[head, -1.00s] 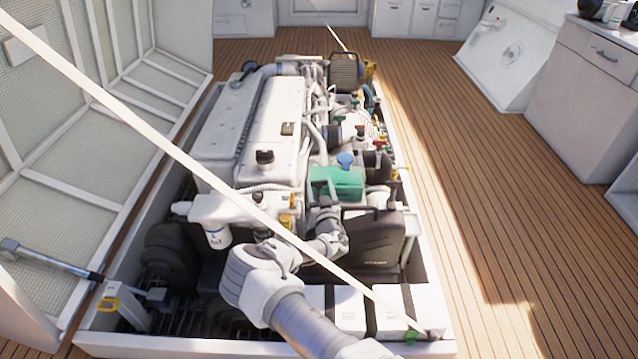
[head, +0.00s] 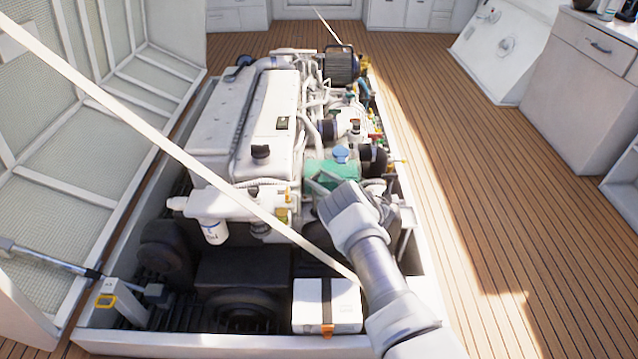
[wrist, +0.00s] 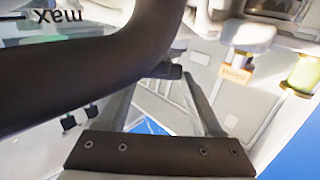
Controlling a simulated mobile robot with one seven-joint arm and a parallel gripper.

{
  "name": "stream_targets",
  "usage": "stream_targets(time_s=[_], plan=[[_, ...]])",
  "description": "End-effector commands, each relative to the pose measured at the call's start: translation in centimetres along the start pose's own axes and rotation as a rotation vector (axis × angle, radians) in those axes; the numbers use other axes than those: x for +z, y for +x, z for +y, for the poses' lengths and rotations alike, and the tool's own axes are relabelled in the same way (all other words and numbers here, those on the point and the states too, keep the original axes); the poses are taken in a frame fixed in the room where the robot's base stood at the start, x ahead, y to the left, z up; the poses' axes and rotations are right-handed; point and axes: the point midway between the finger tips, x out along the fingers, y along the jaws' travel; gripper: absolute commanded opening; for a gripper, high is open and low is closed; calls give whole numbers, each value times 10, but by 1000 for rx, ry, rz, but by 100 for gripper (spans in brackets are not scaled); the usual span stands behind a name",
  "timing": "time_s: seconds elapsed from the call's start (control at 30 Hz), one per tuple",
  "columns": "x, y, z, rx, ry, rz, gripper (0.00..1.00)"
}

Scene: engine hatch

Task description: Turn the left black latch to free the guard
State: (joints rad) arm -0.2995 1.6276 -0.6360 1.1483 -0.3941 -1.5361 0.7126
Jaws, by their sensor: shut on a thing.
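In the head view my gripper (head: 318,184) reaches over the engine beside the green tank (head: 325,170). Its fingers look thin and partly blend with the engine parts. In the wrist view my gripper (wrist: 165,75) shows its two grey fingers, with a thick black bar (wrist: 90,75) crossing from left to upper right close to the camera. A small black tab (wrist: 168,71) lies at the fingertips below that bar. The gripper is shut on black material there. I cannot tell whether this is the left latch or part of the guard. My arm hides much of that area in the head view.
A white battery (head: 327,305) stands in the front of the engine bay. The raised hatch (head: 90,150) stands at left with its strut (head: 50,258). A white slanting bar (head: 190,160) crosses the view. The wooden floor (head: 470,220) at right is clear.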

Motion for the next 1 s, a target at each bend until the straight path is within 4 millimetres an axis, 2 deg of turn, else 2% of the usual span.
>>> stream_targets(time_s=[0.3, 0.73, 0.77, 0.9, 1.0], plan=[[1, 0, 2, -82, -2, -2, 12], [1, 1, 2, -89, -2, -3, 12], [1, 1, 2, -89, -2, -3, 71], [0, 0, 2, -89, -1, -3, 96], [0, 0, 2, -89, -1, -2, 98]])
